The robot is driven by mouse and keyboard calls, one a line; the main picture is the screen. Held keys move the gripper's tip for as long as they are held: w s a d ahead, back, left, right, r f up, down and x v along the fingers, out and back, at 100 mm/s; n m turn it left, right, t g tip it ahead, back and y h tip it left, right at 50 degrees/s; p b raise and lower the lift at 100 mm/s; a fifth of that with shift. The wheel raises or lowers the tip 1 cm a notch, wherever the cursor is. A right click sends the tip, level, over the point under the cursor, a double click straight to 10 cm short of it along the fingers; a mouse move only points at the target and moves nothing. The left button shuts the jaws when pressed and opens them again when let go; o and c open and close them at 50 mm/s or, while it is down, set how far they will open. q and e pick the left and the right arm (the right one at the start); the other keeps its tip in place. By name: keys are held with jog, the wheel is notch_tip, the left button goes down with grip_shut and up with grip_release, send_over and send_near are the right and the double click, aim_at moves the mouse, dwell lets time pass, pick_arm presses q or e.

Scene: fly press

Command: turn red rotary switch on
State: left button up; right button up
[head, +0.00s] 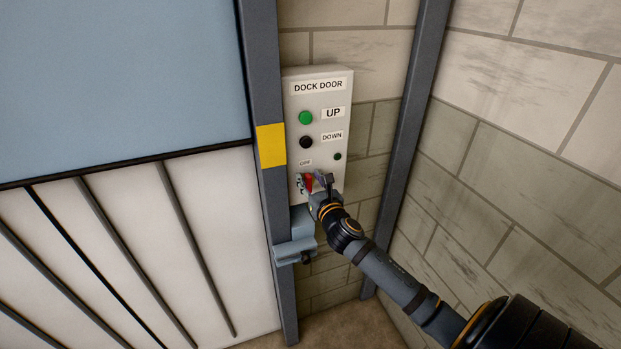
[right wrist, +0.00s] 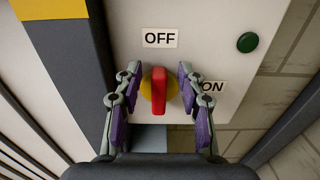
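The red rotary switch (right wrist: 158,88) sits on a yellow round base on the panel, in the middle of the right wrist view. Its handle stands upright in that view, in line with the OFF label (right wrist: 160,38) above it. The ON label (right wrist: 212,87) is to its right, partly covered by a finger. My right gripper (right wrist: 159,72) is open, with one purple-padded finger on each side of the handle and a visible gap on both sides. In the head view the red switch (head: 308,182) is partly hidden by my right gripper (head: 317,183). My left gripper is in neither view.
The DOCK DOOR panel (head: 341,96) also carries a green UP button (head: 305,118), a black DOWN button (head: 306,142) and a small dark green lamp (head: 337,156). A grey post (head: 264,80) and the door (head: 120,70) stand left. A block wall (head: 520,150) stands right.

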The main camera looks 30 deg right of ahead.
grip_shut()
